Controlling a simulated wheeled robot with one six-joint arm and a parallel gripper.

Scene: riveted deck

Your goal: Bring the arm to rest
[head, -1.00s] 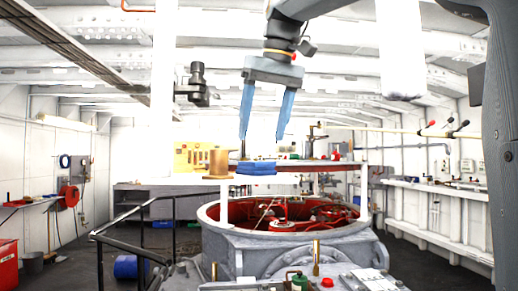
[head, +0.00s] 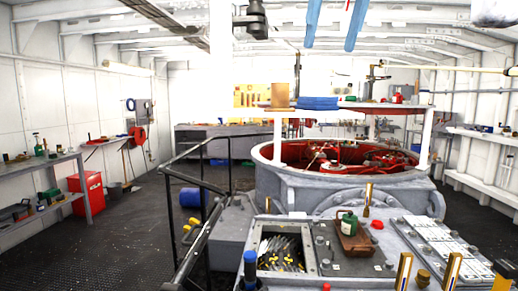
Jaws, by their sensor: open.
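My gripper (head: 333,40) shows at the top edge of the head view, right of the middle. Only its two blue fingers are in frame, spread apart with nothing between them. They hang above a raised shelf (head: 378,107) with clear air below them. The rest of the gripper and most of the arm are out of view above.
Below is a large round grey housing (head: 280,180) with a red inside. A machine top with a tool-filled recess (head: 283,253) is in front. A black handrail (head: 173,190) stands left; dark floor lies beyond.

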